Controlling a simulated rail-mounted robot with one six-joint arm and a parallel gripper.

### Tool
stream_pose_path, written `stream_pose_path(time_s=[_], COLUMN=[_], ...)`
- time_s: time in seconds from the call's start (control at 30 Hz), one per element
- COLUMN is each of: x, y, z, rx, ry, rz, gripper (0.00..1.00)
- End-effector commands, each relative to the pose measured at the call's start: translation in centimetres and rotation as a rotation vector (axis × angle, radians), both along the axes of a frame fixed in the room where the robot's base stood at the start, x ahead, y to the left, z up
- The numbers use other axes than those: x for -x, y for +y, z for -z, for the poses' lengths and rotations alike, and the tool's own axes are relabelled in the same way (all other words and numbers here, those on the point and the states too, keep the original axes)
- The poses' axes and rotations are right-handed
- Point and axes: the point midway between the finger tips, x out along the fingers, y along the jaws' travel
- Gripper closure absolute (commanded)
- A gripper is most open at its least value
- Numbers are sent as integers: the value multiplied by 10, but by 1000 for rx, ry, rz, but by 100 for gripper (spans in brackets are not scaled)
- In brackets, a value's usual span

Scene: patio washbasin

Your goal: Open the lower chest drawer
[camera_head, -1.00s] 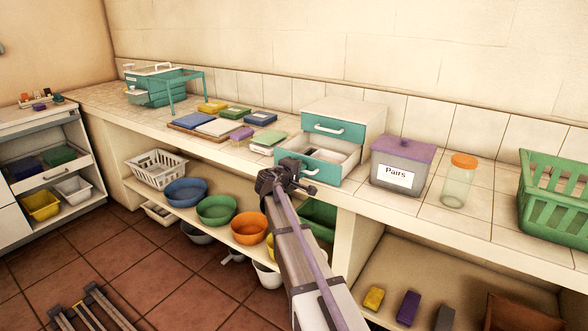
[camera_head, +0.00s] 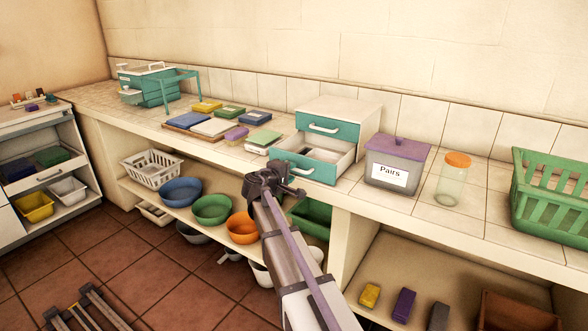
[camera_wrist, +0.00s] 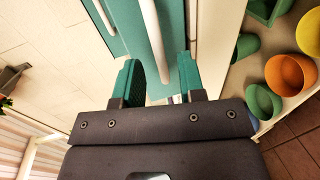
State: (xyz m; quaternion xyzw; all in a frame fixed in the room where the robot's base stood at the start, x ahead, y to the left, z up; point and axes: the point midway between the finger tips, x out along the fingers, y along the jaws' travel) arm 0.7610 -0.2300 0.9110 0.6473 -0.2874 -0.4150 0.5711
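The small chest (camera_head: 350,108) stands on the tiled counter, white with two teal drawer fronts and pale handles. Its upper drawer (camera_head: 330,128) is shut. The lower drawer (camera_head: 318,172) stands well out, and its pale inside shows. My gripper (camera_head: 287,178) is just in front of the lower drawer's handle (camera_head: 300,170). In the wrist view my gripper (camera_wrist: 160,75) is open, its teal fingers apart with clear gaps. The lower handle (camera_wrist: 152,45) shows just beyond and between the fingertips, apart from both.
A purple-lidded "Pairs" box (camera_head: 397,163) and a jar (camera_head: 454,180) stand right of the chest. Books (camera_head: 262,139) lie to its left. Bowls (camera_head: 211,209) sit on the shelf below, near my arm. A green basket (camera_head: 548,196) is at the far right.

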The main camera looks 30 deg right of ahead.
Motion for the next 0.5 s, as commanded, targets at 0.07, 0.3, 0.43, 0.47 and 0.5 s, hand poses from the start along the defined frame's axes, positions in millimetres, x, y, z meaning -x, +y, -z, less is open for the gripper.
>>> stream_pose_path(time_s=[0.07,0.3,0.43,0.47,0.5], x=[14,34,36,36,36], y=[19,57,61,61,61], z=[-8,-16,-16,-16,-15], rx=[0,0,0,0,0], ry=[0,1,0,0,0], rz=[-2,-1,0,0,0], gripper=[63,63,63,63,63])
